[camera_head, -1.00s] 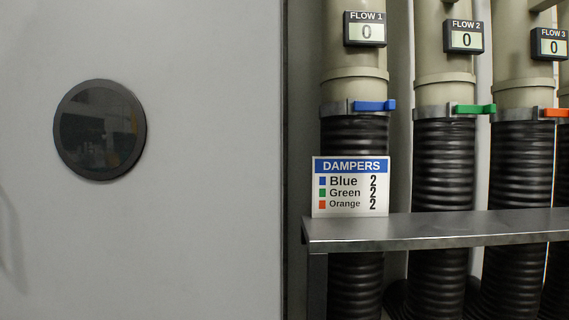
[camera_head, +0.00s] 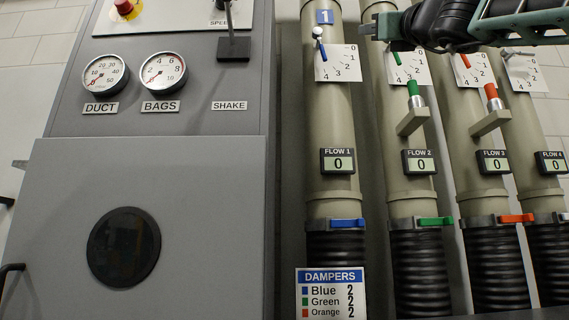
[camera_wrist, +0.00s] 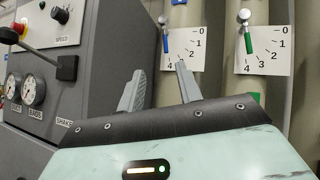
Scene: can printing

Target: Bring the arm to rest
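My gripper (camera_wrist: 160,68) is open and empty in the wrist view, its two grey fingers apart. In the head view it shows at the upper right (camera_head: 368,28), in front of the pipes near the damper dials. The blue lever (camera_head: 322,50) and green lever (camera_head: 396,56) hang down toward the 4 side of their dials; the orange lever (camera_head: 465,60) also points down. In the wrist view, the blue lever (camera_wrist: 187,44) and green lever (camera_wrist: 249,43) stand beyond the fingers. I cannot tell the exact gap between gripper and dials.
A grey cabinet (camera_head: 160,190) with gauges and a black shake lever (camera_head: 232,42) stands at left. Flow displays (camera_head: 338,162) on the pipes read 0.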

